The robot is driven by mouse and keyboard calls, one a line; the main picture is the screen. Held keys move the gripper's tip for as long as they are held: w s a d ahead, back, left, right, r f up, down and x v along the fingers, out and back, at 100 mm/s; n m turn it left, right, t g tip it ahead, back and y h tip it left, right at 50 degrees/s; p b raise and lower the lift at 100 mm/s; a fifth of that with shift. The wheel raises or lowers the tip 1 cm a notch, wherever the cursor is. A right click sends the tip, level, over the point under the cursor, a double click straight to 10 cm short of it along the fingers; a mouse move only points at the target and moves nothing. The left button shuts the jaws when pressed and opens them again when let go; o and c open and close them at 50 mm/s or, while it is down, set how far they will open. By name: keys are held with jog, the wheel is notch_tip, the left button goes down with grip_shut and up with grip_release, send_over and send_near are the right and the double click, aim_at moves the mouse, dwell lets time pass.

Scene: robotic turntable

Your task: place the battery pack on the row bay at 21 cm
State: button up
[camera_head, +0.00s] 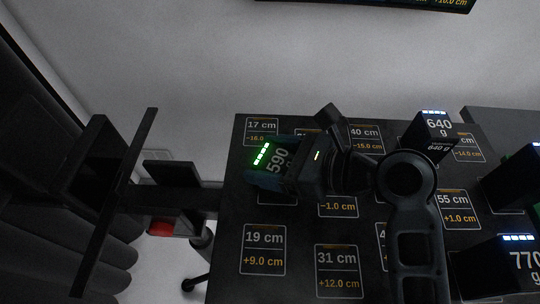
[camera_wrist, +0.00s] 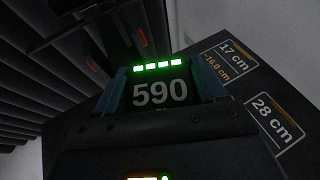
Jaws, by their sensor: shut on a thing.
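The battery pack (camera_head: 277,160) is dark, marked 590, with a lit row of green lights. My gripper (camera_head: 270,165) is shut on it over the left part of the dark table. In the wrist view the pack (camera_wrist: 160,93) sits between the two bluish fingers of my gripper (camera_wrist: 164,86). No label reading 21 cm is legible. A bay label (camera_head: 275,198) just below the pack is mostly hidden by the pack and gripper. I cannot tell whether the pack touches the table.
Bays marked 17 cm (camera_head: 262,131), 19 cm (camera_head: 263,250) and 31 cm (camera_head: 338,271) look empty. A 640 g pack (camera_head: 436,126) stands at back right and a 770 pack (camera_head: 505,265) at front right. My arm covers the middle bays.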

jog(key=o, duration=1.6)
jog(key=shift+f, duration=0.1)
jog(key=shift+c, duration=0.2)
jog(key=v, duration=1.2)
